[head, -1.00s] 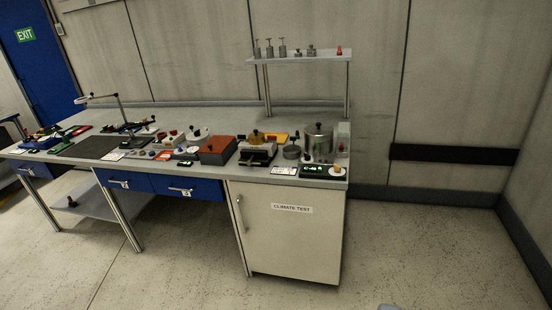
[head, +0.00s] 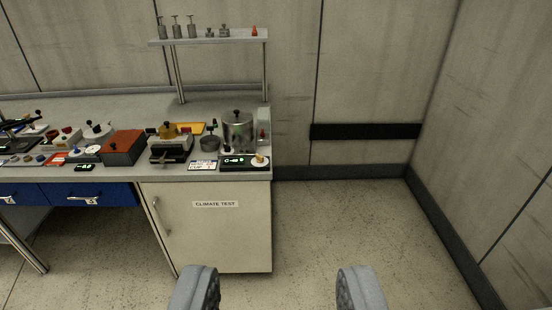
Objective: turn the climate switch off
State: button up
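The climate unit is a small black box (head: 240,162) with a green lit display at the right front corner of the bench top. A round cream knob (head: 260,160) sits at its right end; its exact setting is too small to read. The cabinet below (head: 217,235) carries the label "CLIMATE TEST" and its door is closed. My gripper (head: 277,285) shows at the bottom edge, its two grey fingers wide apart with nothing between them. It is well short of the bench, and the knob appears above and slightly left of the gap.
A metal pot (head: 237,130), a red-brown box (head: 123,148) and a dark device with a yellow top (head: 170,146) crowd the bench near the unit. A shelf on posts (head: 210,41) stands behind. The floor (head: 330,225) right of the cabinet is clear.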

aim_at(260, 159)
jog(key=z, duration=0.05)
jog(key=k, duration=0.9)
jog(key=u, duration=0.1)
jog(key=i, duration=3.2)
